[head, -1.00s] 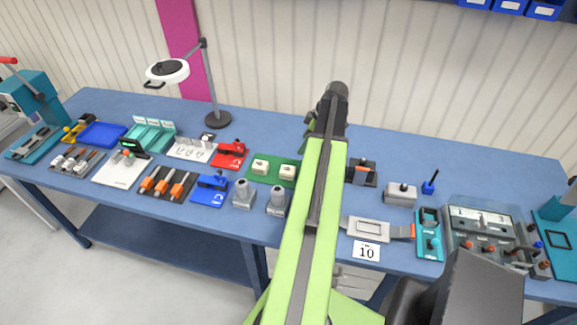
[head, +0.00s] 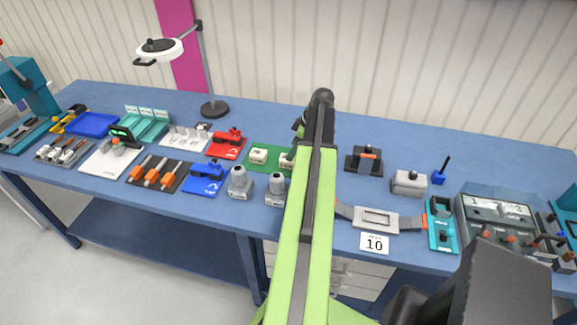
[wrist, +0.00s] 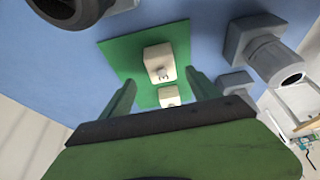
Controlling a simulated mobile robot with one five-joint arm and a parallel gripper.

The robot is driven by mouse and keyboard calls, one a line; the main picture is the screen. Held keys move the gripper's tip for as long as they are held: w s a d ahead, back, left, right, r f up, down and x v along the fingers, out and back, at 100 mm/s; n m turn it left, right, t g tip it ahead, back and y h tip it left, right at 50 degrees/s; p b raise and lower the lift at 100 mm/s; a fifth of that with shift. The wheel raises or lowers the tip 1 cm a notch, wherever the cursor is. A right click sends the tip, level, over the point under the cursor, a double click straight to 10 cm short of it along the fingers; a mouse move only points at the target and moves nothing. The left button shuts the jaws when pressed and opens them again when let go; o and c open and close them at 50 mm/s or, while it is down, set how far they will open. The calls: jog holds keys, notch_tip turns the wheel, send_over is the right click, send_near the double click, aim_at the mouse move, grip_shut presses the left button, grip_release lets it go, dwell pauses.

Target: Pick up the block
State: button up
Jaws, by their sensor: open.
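Two cream blocks lie on a green mat (head: 253,167) on the bench. In the wrist view one block (wrist: 158,62) with a dark "3" mark sits near the middle of the mat. A second block (wrist: 169,96) is nearer my gripper, partly cut off by its body. My gripper (wrist: 163,82) is open, its two green fingers on either side of the blocks in the picture, with nothing held. In the head view the fingers are mostly hidden.
Two grey cylindrical fittings (head: 239,183) (head: 275,189) stand in front of the mat. A red fixture (head: 227,144) and a blue fixture (head: 205,177) are to its left. A black holder (head: 364,161) is to its right. A lamp (head: 210,75) rises at the back.

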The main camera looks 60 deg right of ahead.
jog(key=b+x, duration=0.5)
jog(key=shift+a+f, duration=0.1)
jog(key=shift+f, duration=0.1)
jog(key=shift+r, duration=0.2)
grip_shut()
